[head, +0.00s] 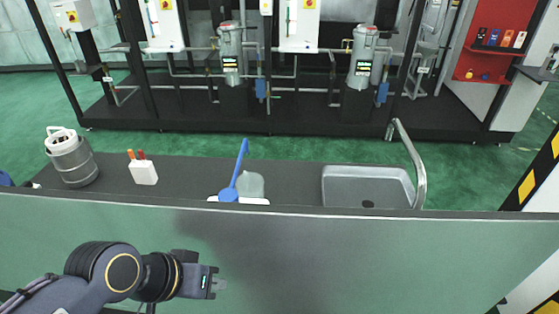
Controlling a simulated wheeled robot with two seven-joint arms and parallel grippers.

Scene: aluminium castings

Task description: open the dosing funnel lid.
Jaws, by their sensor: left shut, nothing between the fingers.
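My left gripper (215,283) is at the lower left, shut and empty, in front of the pale green panel. It is well apart from the things on the counter. My right gripper is not in view. I cannot make out for sure which thing is the dosing funnel or its lid. Two grey upright vessels stand on the dark platform at the back, one near the middle (230,50) and one further right (364,52); each has a red detail on top. They are far from the gripper.
The dark counter (290,176) bears a grey metal canister (72,163), a white holder with orange-handled tools (144,173), a blue long-handled item (236,178) and a sink (368,184) with a tall tap (418,160). The pale green panel (400,260) stands before the counter. Green floor (300,146) lies beyond.

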